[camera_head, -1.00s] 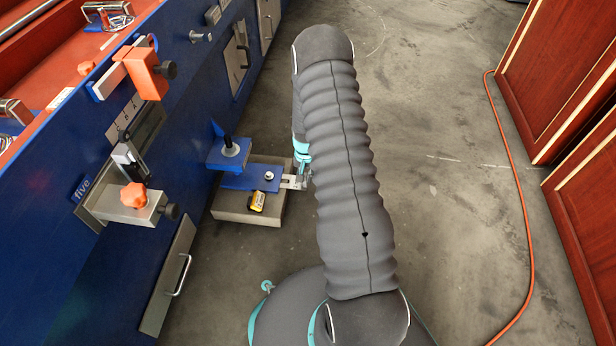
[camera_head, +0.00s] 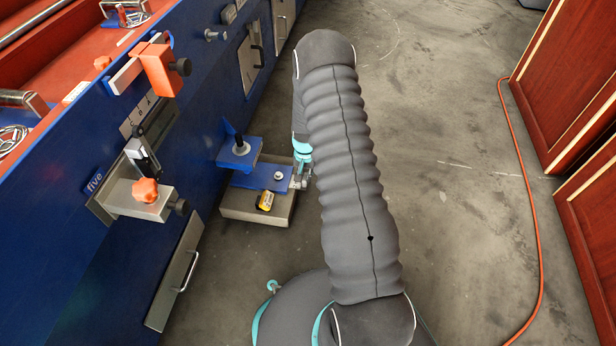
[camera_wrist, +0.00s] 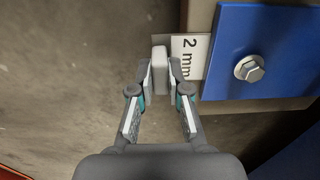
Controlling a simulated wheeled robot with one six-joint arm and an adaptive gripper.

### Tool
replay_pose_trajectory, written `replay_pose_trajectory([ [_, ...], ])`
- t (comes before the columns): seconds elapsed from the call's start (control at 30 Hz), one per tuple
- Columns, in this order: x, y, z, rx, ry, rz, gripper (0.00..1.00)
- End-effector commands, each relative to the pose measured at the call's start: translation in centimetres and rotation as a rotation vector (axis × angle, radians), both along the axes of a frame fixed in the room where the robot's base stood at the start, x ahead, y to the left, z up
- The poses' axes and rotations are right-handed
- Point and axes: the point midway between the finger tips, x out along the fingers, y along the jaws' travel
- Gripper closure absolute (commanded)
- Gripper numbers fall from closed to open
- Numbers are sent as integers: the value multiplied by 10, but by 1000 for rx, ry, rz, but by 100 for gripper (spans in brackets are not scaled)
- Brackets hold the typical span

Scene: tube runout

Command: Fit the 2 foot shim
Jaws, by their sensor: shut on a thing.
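The shim (camera_wrist: 188,57) is a thin pale plate marked "2 mm" with an upright grey tab at its outer end. My gripper (camera_wrist: 160,75) is shut on that tab in the wrist view. The plate's inner end meets the edge of the blue foot (camera_wrist: 245,80), which carries a hex bolt (camera_wrist: 249,68); how far it goes under is hidden. In the head view the blue foot (camera_head: 262,178) sits over a grey block (camera_head: 255,213) on the floor, and my gripper (camera_head: 302,172) is at its right end, partly hidden by my arm.
The blue machine side (camera_head: 90,260) stands to the left, with a clamp with an orange knob (camera_head: 145,190) sticking out. An orange cable (camera_head: 527,190) lies on open floor at right.

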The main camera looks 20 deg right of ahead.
Motion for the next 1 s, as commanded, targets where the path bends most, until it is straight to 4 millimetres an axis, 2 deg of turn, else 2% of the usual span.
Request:
replay_pose_trajectory([
  [0.67, 13, 19, 0, 0, 0, 1, 100],
  [0.7, 13, 19, 0, 0, 0, 1, 77],
  [0.8, 13, 19, 0, 0, 0, 0, 55],
  [1.0, 13, 19, 0, 0, 0, 1, 55],
])
